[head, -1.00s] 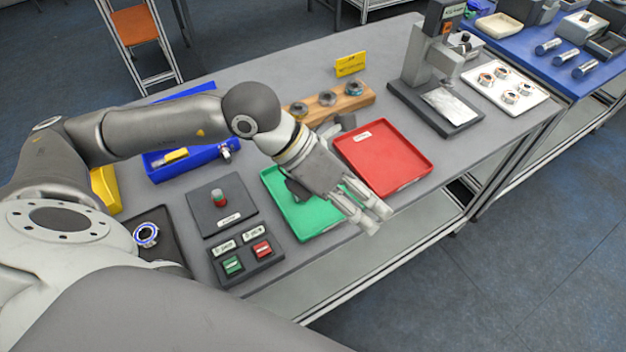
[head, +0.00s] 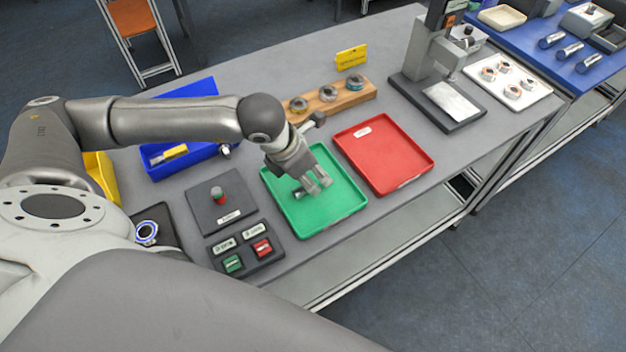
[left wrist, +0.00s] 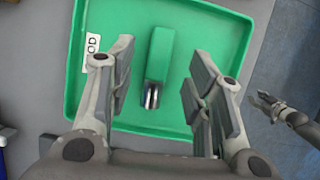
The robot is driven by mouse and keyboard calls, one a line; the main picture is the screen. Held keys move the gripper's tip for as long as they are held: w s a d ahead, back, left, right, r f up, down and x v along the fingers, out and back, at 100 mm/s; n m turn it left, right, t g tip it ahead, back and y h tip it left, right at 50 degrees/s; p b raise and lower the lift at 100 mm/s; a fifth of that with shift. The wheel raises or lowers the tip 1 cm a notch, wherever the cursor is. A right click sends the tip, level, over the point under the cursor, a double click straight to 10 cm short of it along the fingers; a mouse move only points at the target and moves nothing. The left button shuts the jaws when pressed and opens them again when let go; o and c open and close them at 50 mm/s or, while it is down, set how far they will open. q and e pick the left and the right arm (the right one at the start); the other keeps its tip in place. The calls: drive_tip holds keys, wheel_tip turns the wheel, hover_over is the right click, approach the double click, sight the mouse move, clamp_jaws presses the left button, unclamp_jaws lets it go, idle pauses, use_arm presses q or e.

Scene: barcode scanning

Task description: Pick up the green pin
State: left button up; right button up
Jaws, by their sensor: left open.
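The green pin (left wrist: 158,58) shows in the left wrist view as a green block with a shiny metal end. It lies in the green tray (left wrist: 215,20), close in colour to the tray floor. My left gripper (head: 318,184) is over the green tray (head: 345,205) in the head view. In the left wrist view my left gripper (left wrist: 160,75) is open, with one finger on each side of the pin and clear gaps to it. In the head view I cannot make out the pin clearly. A dark gripper, apparently my right one (left wrist: 264,103), shows small at the right of the left wrist view.
A red tray (head: 426,160) stands right of the green tray. A wooden block with rings (head: 345,99) and a press (head: 450,110) stand behind.

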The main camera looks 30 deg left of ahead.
sight(316, 180)
use_arm(q)
drive_tip(key=shift+p+x, duration=0.3)
drive_tip(key=shift+x, duration=1.3)
drive_tip(key=shift+a, duration=0.1)
clamp_jaws()
